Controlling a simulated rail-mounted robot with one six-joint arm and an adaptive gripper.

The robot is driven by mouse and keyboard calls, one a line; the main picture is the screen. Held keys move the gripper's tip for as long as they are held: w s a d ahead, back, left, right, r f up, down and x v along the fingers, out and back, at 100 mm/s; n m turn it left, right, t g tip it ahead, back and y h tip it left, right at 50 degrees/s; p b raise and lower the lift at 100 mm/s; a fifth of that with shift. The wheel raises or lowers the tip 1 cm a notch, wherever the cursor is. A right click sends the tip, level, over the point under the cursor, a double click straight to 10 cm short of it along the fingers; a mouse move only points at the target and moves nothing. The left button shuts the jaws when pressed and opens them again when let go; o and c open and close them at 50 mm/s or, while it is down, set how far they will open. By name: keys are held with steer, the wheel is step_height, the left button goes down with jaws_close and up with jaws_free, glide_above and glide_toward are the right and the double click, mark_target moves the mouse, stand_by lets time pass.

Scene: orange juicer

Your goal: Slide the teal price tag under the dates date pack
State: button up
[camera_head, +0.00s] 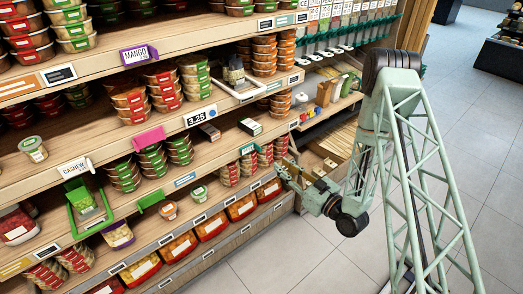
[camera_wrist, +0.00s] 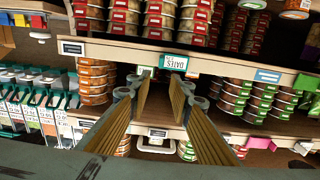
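The teal price tag (camera_wrist: 174,62) reads DATES, upside down in the wrist view, and sits on a pale shelf edge. It also shows in the head view (camera_head: 248,149) as a small teal tag. Stacks of packs with red labels (camera_wrist: 160,20) are next to that edge in the wrist view; they seem to be the stacks below it in the head view (camera_head: 230,174). I cannot read which are the dates. My gripper (camera_wrist: 158,84) is open and empty, fingers pointing toward the tag, the right fingertip close to it. It also shows in the head view (camera_head: 283,168).
A pink tag (camera_head: 149,138), a purple MANGO tag (camera_head: 139,54) and a CASHEW tag (camera_head: 74,167) are on other shelf edges. A green tray (camera_head: 88,208) sticks out at the left. The floor (camera_head: 300,260) in front is clear.

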steer(key=shift+w+a, duration=0.1)
steer(key=b+x, duration=0.1)
steer(key=x, duration=1.2)
steer(key=shift+w+a+b, duration=0.15)
steer(key=shift+b, duration=0.15)
jaws_close()
